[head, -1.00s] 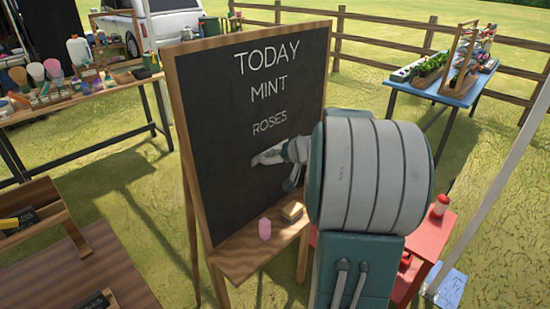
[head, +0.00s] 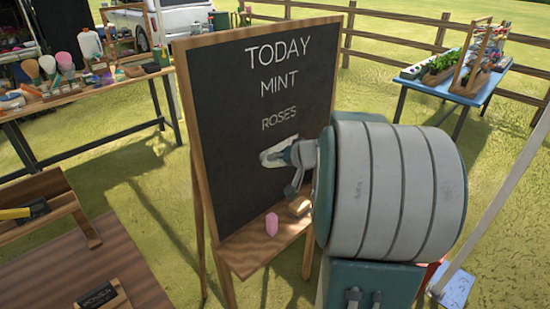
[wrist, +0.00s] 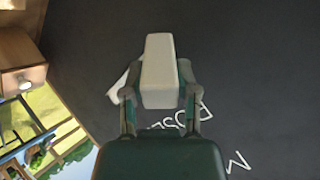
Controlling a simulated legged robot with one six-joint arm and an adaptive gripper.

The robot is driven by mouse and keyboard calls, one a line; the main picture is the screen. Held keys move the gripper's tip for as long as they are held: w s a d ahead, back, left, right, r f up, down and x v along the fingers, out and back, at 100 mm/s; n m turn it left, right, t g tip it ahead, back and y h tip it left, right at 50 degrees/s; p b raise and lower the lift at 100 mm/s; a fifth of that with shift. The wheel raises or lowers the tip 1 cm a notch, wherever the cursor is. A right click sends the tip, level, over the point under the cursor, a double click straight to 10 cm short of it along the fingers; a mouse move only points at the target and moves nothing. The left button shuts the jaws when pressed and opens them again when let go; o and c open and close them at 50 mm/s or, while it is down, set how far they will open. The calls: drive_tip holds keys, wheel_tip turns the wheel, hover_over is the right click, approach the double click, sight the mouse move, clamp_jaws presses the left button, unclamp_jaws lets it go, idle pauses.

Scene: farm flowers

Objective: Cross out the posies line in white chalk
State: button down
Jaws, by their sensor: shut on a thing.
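In the wrist view my gripper (wrist: 160,95) is shut on a blocky white chalk (wrist: 158,60), which points at the board. A pale mark (wrist: 120,82) shows beside the chalk; I cannot tell whether it is a drawn stroke. Whether the chalk touches the board is unclear.
A cluttered table (head: 85,100) stands behind at left, a blue plant table (head: 455,94) at right. A wooden table (head: 105,255) is near at left.

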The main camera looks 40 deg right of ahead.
drive_tip(key=shift+s+d, duration=0.15)
drive_tip(key=shift+s, duration=2.1)
drive_tip(key=s, duration=0.3)
drive_tip(key=shift+d, duration=0.1)
drive_tip(key=shift+w+a, duration=0.15)
drive_tip(key=shift+w, duration=1.9)
drive_tip(key=shift+w+a, duration=0.15)
drive_tip(key=shift+w, duration=1.9)
drive_tip(key=shift+w, duration=0.45)
